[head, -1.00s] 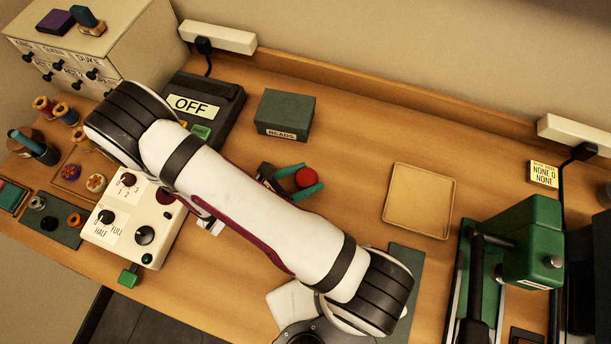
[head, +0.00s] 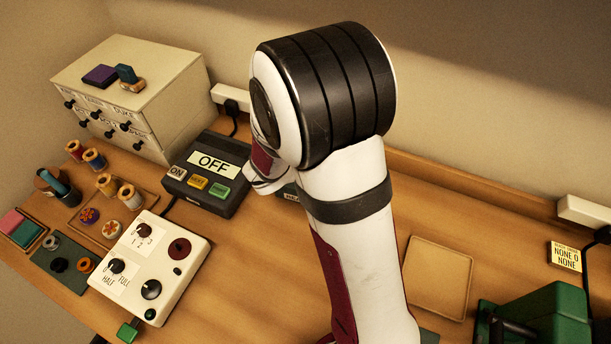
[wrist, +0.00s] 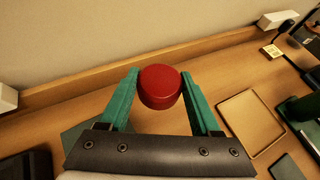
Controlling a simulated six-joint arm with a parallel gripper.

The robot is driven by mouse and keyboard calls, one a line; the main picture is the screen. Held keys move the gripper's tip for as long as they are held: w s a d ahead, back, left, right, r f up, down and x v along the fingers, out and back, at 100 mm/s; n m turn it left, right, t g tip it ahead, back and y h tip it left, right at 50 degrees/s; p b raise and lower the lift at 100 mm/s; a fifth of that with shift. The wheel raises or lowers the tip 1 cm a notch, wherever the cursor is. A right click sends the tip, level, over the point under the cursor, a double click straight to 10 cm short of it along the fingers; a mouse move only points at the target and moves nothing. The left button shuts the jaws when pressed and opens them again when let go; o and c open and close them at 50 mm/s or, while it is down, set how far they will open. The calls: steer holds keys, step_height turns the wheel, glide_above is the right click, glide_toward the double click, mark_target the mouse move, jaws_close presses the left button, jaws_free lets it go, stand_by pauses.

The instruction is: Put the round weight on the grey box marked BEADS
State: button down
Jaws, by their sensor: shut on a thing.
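The round weight is a red disc (wrist: 160,88), held between the green fingers of my gripper (wrist: 160,76) in the wrist view. The fingers are shut on its sides, and it appears held above the table. The grey box marked BEADS (head: 291,194) is mostly hidden behind my arm in the head view; only a bit of its front and label shows. In the wrist view a dark grey-green box top (wrist: 82,136) shows below and left of the weight, partly behind the left finger. My gripper and the weight are hidden in the head view.
The OFF panel (head: 207,172) stands left of the box, with a drawer cabinet (head: 150,80) behind it. A white control box (head: 150,265) is in front. A shallow tan tray (head: 438,278) lies right of my arm. A ledge (wrist: 60,95) runs along the back wall.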

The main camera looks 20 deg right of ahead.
steer(key=w+a+f, duration=0.4)
steer(key=w+a, duration=0.1)
steer(key=w+a+f, duration=0.2)
steer(key=a, duration=0.1)
steer(key=shift+w+f, duration=0.35)
steer(key=shift+a+f, duration=0.1)
steer(key=shift+f, duration=1.85)
steer(key=shift+c, duration=0.5)
jaws_free()
steer(key=shift+f, duration=0.15)
